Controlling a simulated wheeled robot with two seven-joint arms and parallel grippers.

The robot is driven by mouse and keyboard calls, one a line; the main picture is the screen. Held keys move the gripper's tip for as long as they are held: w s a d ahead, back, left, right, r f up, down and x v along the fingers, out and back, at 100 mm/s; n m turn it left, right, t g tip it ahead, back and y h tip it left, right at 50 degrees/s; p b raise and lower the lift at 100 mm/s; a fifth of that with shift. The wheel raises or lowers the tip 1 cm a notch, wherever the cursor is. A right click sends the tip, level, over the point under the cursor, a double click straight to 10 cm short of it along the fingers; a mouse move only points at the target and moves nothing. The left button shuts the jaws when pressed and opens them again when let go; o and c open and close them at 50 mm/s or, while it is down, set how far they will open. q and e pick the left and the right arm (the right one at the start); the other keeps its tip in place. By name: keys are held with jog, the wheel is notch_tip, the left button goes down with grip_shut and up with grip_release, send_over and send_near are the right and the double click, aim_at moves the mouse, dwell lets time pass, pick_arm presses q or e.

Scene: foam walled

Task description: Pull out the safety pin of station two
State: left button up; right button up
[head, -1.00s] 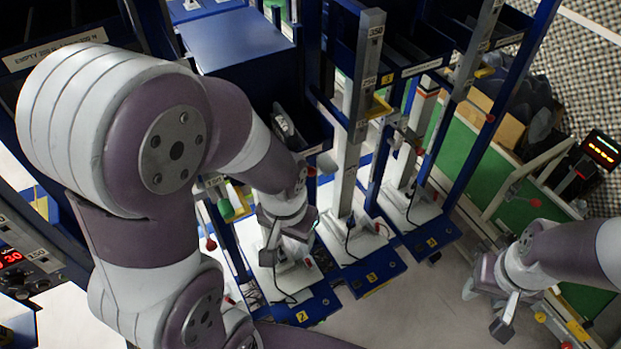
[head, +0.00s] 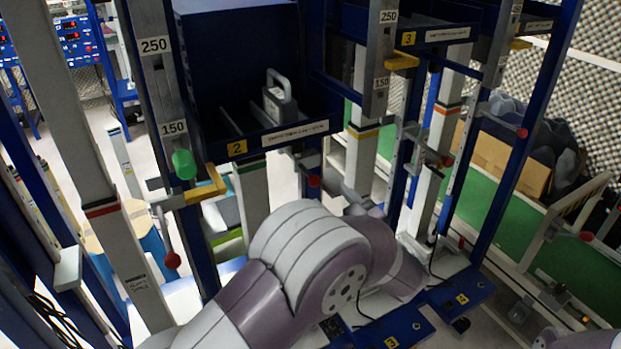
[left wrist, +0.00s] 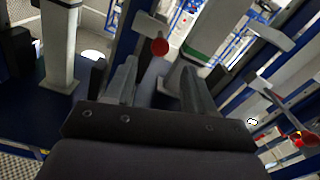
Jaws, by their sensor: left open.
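Station two carries the label 2 (head: 237,148) on its dark blue carriage in the head view. A red ball knob (head: 172,260) hangs at the lower left of its rail; another red knob (head: 314,181) hangs right of the carriage. I cannot tell surely which is the station two pin. My left gripper (left wrist: 160,72) is open and empty in the left wrist view, with a red ball (left wrist: 159,47) just beyond and between its fingers, apart from them. In the head view my left arm hides most of that gripper. My right gripper is not visible.
A yellow bracket (head: 205,192) and green knob (head: 183,163) are at station two's rail. White posts and blue uprights stand close around my left arm. Station three's yellow bracket (head: 402,62) is to the right. A green bench (head: 490,200) is at the far right.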

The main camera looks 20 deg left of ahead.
aim_at(317, 183)
pick_arm(q)
jog(key=x, duration=1)
jog(key=shift+w+a, duration=0.1)
jog(key=shift+w, duration=0.1)
grip_shut()
jog(key=p+v, duration=0.2)
jog(key=v, duration=0.6)
jog(key=shift+s+d, duration=0.25)
jog(key=shift+s, duration=0.05)
jog(key=shift+f, duration=0.15)
